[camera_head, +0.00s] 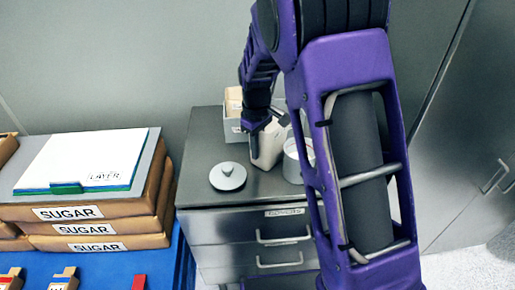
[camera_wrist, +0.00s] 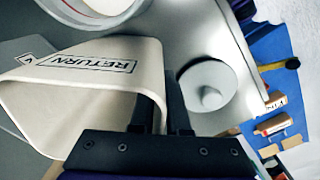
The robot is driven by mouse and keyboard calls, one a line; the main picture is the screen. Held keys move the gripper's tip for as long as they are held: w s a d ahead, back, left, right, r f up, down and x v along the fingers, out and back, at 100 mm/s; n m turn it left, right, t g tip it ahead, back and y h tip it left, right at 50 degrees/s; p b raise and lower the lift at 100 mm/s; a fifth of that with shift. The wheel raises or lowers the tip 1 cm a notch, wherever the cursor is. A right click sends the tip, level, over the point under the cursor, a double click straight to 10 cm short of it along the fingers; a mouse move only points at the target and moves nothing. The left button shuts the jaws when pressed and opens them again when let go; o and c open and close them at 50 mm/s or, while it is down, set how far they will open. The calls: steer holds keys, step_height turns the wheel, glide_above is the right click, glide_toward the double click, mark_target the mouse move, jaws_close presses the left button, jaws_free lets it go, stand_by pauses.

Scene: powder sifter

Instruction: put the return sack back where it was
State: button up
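The return sack (camera_wrist: 70,85) is cream-white, labelled RETURN, and fills the left of the wrist view. In the head view it (camera_head: 267,148) stands on or just above the metal cabinet top; I cannot tell which. My gripper (camera_wrist: 165,112) has its dark fingers close together on the sack's wall near the rim, one on each side. In the head view my gripper (camera_head: 262,122) is at the sack's upper left. The sack's lower part is partly hidden in the wrist view.
A round grey lid (camera_head: 228,177) with a knob lies left of the sack. A round container (camera_head: 294,160) stands close at right, partly behind my arm. A grey box (camera_head: 236,128) is behind. Stacked SUGAR sacks (camera_head: 100,228) stand left, on blue.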

steer(key=shift+o, duration=1.1)
